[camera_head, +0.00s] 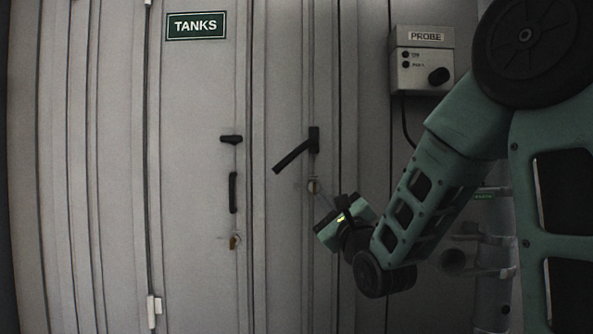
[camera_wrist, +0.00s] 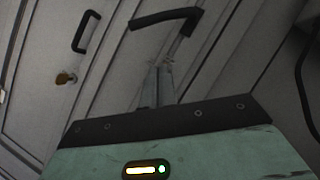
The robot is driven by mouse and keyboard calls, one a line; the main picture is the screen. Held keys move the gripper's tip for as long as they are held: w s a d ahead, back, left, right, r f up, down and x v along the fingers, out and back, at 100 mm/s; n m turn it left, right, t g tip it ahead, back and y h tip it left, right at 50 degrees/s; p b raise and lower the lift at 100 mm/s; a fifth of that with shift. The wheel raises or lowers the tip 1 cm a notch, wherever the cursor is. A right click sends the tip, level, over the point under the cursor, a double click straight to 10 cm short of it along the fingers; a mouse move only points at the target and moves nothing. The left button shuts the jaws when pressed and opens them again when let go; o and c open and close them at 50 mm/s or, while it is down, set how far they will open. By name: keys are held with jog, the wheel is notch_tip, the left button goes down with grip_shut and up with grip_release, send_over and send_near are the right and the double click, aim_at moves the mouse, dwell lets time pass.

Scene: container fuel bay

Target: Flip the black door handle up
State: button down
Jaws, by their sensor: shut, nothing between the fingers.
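The black door handle (camera_head: 294,156) is a lever on the grey door at the centre of the head view. It slants down to the left from its black mount at upper right. In the wrist view the handle (camera_wrist: 165,17) is at the top, beyond my fingertips. My gripper (camera_head: 322,192) is below and to the right of the handle in the head view, near a small round lock. In the wrist view my gripper's fingers (camera_wrist: 160,72) are together and empty, apart from the handle in the picture. The depth between fingertips and door is hard to judge.
The left door panel carries a short black knob (camera_head: 231,139), a vertical black pull (camera_head: 233,192) and a brass lock (camera_head: 235,241). A green TANKS sign (camera_head: 195,25) is above. A PROBE box (camera_head: 423,60) with a hanging cable is at upper right. Pipe brackets stand behind my arm.

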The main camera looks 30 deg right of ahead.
jog(key=shift+w+r+p, duration=0.1)
jog(key=shift+p, duration=0.2)
jog(key=p, duration=1.6)
send_near(295, 154)
jog(key=w+d, duration=0.2)
jog(key=w, duration=0.4)
jog(key=shift+w+a+r+p, duration=0.15)
jog(key=shift+w+r+p, duration=0.15)
jog(key=shift+w+p, duration=0.4)
